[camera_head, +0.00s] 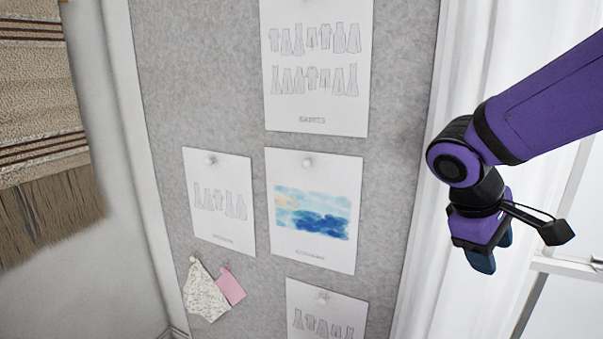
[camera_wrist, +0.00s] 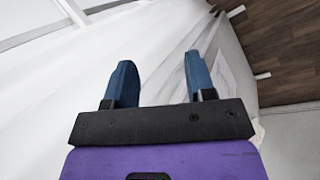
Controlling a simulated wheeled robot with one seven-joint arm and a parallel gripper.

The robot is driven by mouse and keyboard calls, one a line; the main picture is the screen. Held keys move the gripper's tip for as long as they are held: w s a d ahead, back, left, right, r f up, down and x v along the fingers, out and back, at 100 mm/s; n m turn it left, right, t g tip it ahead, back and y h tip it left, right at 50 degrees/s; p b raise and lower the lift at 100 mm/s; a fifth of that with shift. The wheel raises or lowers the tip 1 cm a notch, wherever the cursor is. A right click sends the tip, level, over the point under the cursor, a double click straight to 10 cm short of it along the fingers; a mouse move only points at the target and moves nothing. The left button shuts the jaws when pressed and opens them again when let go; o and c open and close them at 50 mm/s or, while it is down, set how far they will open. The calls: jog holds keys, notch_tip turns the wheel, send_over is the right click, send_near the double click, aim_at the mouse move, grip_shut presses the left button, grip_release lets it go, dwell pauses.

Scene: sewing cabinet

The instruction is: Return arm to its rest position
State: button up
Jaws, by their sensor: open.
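My purple arm (camera_head: 545,105) reaches in from the right edge in the head view. It bends down at a black joint. My gripper (camera_head: 490,258) hangs below that joint with its blue fingers pointing down, in front of a white curtain and right of the grey pinboard. In the wrist view my gripper (camera_wrist: 160,80) shows two blue fingers set well apart with nothing between them. It is open and empty and touches nothing that I can see.
The grey pinboard (camera_head: 400,60) holds several pinned papers, a watercolour print (camera_head: 312,212) and fabric swatches (camera_head: 205,292). A fringed woven hanging (camera_head: 40,120) is at the left. A white curtain (camera_head: 455,60) and window frame (camera_head: 565,268) are beside my arm. Wooden floor (camera_wrist: 285,50) shows in the wrist view.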

jog(key=s+d+r+m+t+y, duration=0.1)
jog(key=s+r+m+t+y, duration=0.4)
jog(key=s, duration=0.5)
jog(key=shift+r+m+y, duration=0.3)
jog(key=shift+r+m, duration=0.6)
jog(key=shift+r, duration=0.45)
